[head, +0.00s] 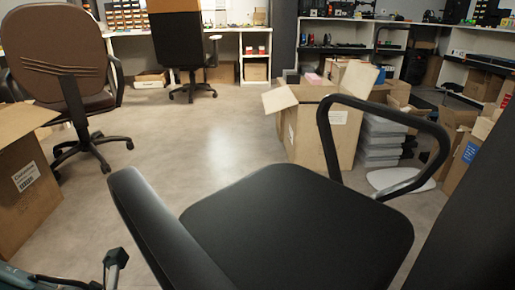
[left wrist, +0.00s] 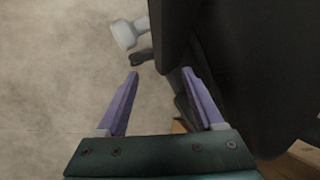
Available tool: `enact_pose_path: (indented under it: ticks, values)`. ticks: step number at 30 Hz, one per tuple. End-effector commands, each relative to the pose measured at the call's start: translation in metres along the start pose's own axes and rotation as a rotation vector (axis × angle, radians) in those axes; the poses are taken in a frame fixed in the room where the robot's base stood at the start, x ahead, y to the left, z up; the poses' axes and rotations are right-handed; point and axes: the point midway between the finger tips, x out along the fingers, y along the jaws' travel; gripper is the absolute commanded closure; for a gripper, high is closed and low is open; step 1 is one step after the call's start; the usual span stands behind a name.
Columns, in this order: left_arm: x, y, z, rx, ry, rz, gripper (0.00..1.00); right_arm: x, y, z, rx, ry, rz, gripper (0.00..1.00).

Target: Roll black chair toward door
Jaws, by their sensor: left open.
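The black chair (head: 310,225) stands right in front of me in the head view. Its seat faces up, with one looped armrest (head: 385,105) on the far right side and a long black padded part (head: 165,235) on the near left. In the left wrist view, my left gripper (left wrist: 158,73) is open, its purple fingers apart. A dark chair part (left wrist: 240,70) is close beside the right-hand finger; I cannot tell whether they touch. A pale caster-like piece (left wrist: 125,35) shows past the fingertips. My right gripper is not in view. No door is visible.
Open floor (head: 220,140) lies beyond the chair. An open carton (head: 320,130) and grey stacked bins (head: 380,140) stand ahead. A brown chair (head: 60,60) and a carton (head: 25,185) are at left. Another office chair (head: 180,45) stands at the back desk; cartons crowd the right.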

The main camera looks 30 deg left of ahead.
Motion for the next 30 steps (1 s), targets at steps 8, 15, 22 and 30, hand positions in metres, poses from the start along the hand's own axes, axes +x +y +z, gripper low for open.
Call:
enact_pose_path:
  ticks: [8, 15, 22, 30]
  values:
    - [-0.054, 0.0, 0.002, 0.0, 0.001, 0.002, 0.31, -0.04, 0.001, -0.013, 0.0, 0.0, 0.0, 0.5]
    - [-0.063, 0.001, 0.0, -0.001, 0.0, 0.002, 0.31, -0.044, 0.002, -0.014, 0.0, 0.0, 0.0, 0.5]
    - [-0.062, 0.001, 0.0, -0.001, 0.0, 0.002, 0.31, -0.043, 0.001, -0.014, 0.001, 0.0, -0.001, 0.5]
    - [-0.062, 0.001, 0.0, -0.001, 0.001, 0.002, 0.31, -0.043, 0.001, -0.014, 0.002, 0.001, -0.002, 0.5]
